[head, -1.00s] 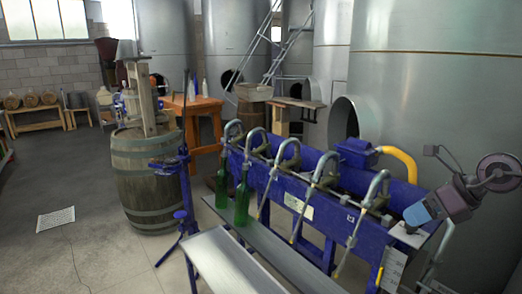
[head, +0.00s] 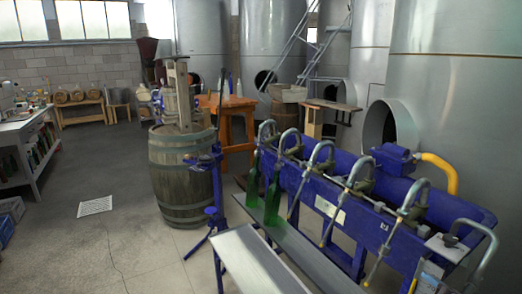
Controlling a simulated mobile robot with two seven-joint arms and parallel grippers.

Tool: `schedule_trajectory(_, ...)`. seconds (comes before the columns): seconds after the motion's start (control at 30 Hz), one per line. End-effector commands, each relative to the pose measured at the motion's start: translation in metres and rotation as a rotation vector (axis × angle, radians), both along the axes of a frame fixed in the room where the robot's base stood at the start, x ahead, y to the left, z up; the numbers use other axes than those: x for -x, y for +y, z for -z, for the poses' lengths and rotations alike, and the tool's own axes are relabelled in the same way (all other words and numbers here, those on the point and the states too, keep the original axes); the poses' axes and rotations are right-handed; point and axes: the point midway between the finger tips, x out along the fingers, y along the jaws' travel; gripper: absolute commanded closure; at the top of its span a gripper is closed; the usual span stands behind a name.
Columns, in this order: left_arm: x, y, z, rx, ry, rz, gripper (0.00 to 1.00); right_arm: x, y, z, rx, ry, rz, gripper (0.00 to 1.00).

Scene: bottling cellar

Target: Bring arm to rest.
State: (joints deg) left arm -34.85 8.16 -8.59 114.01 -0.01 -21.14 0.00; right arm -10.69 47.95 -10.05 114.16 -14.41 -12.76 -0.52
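Neither of my grippers nor any arm of mine shows in the head view now. The blue bottle filler (head: 345,220) with several curved metal spouts stands at the right. Two green bottles, one nearer (head: 272,200) and one behind it (head: 253,182), stand upright at the filler's left end, by the grey ledge (head: 300,245).
A wooden barrel (head: 180,175) stands left of the filler, with a blue stand (head: 217,190) in front. An orange table (head: 228,105) is behind. A white bench (head: 25,130) is at the left edge. Large steel tanks line the back right. The left floor is mostly clear.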

Motion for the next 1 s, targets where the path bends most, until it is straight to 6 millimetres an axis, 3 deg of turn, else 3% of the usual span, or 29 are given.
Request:
schedule_trajectory(0.03, -0.001, 0.0, -0.001, -0.001, -0.002, 0.001, 0.57, 0.011, 0.005, 0.021, -0.085, 0.049, 0.047, 0.36)
schedule_trajectory(0.2, -0.004, 0.0, -0.002, -0.001, -0.007, 0.003, 0.57, 0.047, 0.024, 0.08, -0.329, 0.198, 0.181, 0.36)
schedule_trajectory(0.5, -0.006, -0.001, -0.003, -0.001, -0.012, 0.004, 0.57, 0.119, 0.079, 0.154, -0.695, 0.375, 0.366, 0.36)
schedule_trajectory(0.8, -0.006, -0.001, -0.003, -0.001, -0.012, 0.004, 0.57, 0.172, 0.112, 0.189, -0.854, 0.448, 0.497, 0.36)
schedule_trajectory(1.0, -0.004, 0.0, -0.002, -0.001, -0.008, 0.003, 0.57, 0.182, 0.11, 0.194, -0.852, 0.462, 0.51, 0.36)
